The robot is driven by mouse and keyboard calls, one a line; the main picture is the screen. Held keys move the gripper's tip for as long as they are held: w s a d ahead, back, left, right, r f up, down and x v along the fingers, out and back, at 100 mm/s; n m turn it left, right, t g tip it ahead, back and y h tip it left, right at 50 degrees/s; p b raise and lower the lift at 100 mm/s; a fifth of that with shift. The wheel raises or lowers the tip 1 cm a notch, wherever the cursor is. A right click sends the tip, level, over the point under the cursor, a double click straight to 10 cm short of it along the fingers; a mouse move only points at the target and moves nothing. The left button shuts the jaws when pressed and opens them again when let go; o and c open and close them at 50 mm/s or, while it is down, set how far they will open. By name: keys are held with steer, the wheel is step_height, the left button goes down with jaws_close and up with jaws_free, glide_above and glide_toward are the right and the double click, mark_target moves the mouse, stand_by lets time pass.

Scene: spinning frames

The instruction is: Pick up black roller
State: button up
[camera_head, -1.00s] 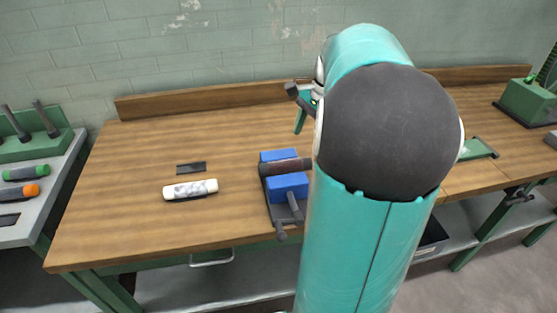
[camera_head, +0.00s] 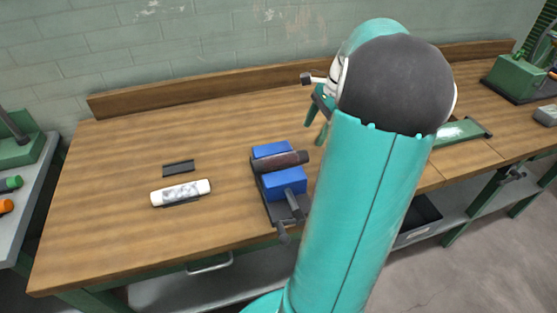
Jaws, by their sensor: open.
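A dark, brownish-black roller (camera_head: 283,161) lies between the two blue blocks of a vise (camera_head: 284,183) on the wooden workbench. It is the only dark cylinder I see on the bench, and its right end sticks out past the blocks. My gripper (camera_head: 317,121) is open and empty, with teal fingers pointing down. It is in the air behind and to the right of the vise, apart from the roller. My large teal arm link hides part of the bench to the right of the vise and part of the gripper's wrist.
A white cylinder (camera_head: 181,193) and a flat black piece (camera_head: 179,168) lie on the bench left of the vise. A green tray-like object (camera_head: 462,131) and a green machine (camera_head: 520,80) are on the right. A wooden backboard (camera_head: 200,89) runs along the wall. The bench's left part is largely clear.

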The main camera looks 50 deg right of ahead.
mark_target(306, 151)
steer(key=x, duration=0.7)
steer(key=shift+s+a+f, duration=0.25)
steer(key=shift+s+f, duration=0.05)
steer(key=shift+s, duration=0.05)
steer(key=shift+w+a+f, duration=0.15)
steer(key=shift+a+f, duration=0.05)
steer(key=shift+f, duration=0.3)
steer(key=c, duration=1.2)
